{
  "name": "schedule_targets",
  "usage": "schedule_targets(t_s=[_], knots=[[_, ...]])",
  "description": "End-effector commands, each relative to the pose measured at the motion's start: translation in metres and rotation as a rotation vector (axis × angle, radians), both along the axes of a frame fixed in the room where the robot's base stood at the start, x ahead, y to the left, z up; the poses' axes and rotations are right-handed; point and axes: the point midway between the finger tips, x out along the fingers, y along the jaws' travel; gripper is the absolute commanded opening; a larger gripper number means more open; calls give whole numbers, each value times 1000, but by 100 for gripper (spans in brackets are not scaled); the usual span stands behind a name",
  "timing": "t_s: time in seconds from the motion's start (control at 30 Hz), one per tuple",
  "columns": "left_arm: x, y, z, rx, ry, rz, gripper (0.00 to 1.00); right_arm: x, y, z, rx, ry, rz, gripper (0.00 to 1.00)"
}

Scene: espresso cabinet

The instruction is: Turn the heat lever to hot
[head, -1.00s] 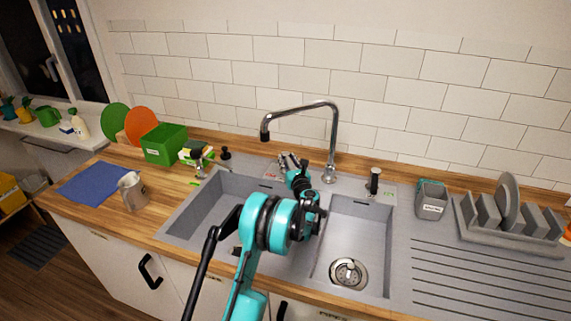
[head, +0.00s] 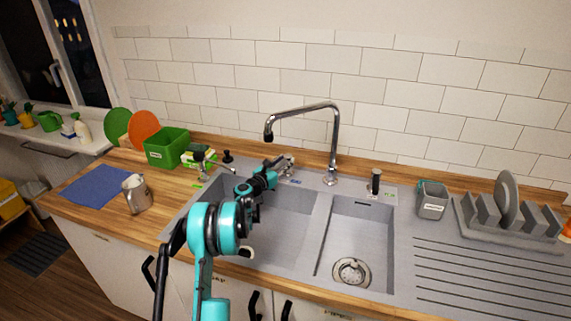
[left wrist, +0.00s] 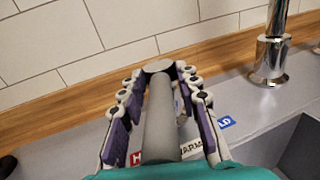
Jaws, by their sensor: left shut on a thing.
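The heat lever is a grey rod (left wrist: 160,112) standing up between my fingers in the left wrist view. My left gripper (left wrist: 160,85) is shut on it, with one finger on each side. In the head view my left gripper (head: 280,164) is at the back rim of the sink, left of the tap, and mostly hides the lever. The rod stands between the red label and the warm lettering. My right gripper is not in view.
The tall chrome tap (head: 333,150) stands just right of my gripper. A dark-topped knob (head: 375,182) is further right. Left are a black-handled fitting (head: 201,162), a green box (head: 167,148) and a metal jug (head: 136,193). The sink basins (head: 352,225) look empty.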

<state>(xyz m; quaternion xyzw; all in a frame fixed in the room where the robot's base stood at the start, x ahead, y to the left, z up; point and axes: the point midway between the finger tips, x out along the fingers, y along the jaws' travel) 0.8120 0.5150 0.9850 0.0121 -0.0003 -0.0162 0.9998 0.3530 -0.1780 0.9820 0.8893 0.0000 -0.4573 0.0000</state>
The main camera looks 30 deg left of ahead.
Motion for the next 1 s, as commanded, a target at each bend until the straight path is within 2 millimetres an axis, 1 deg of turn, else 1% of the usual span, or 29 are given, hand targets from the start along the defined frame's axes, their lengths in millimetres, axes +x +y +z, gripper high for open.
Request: schedule_targets(t_s=[0.03,0.2,0.4,0.9,0.93,0.97,1.0], knots=[[0,3,-1,4,2,-27,0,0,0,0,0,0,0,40],[0,5,-1,4,1,-113,0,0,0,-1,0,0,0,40],[1,5,-1,4,1,-170,0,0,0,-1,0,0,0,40],[1,5,0,4,0,-188,0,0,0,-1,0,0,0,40],[1,5,0,4,0,-188,35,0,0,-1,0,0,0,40],[1,5,0,4,0,-188,40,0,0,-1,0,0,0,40],[1,5,0,4,0,-188,40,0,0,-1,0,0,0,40]])
